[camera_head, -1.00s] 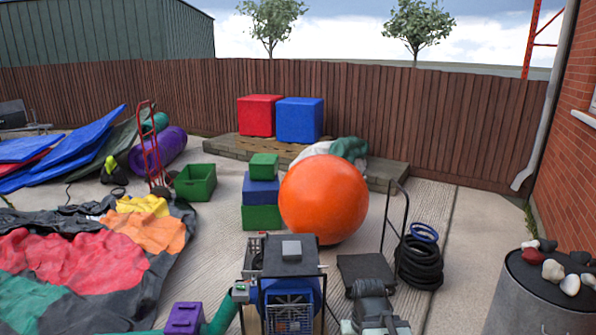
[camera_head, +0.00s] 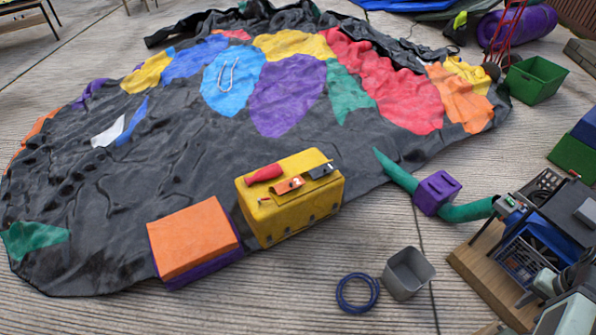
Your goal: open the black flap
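A small black piece (camera_head: 321,170) lies on top of the yellow box (camera_head: 298,218), at its right end. It may be the black flap, but it is too small to tell its hinge or whether it is open. An orange piece (camera_head: 289,186) with a pale mark sits just left of it, and a red one (camera_head: 264,173) is farther left. A grey-green and dark mechanical shape at the lower right is cut off by the frame edge.
An orange-topped purple block (camera_head: 193,238) touches the left of the yellow box. A grey bucket (camera_head: 408,272) and a blue coil (camera_head: 357,292) stand on the ground in front. A blower (camera_head: 535,245) on a wooden base is at right. The deflated castle (camera_head: 190,180) spreads behind.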

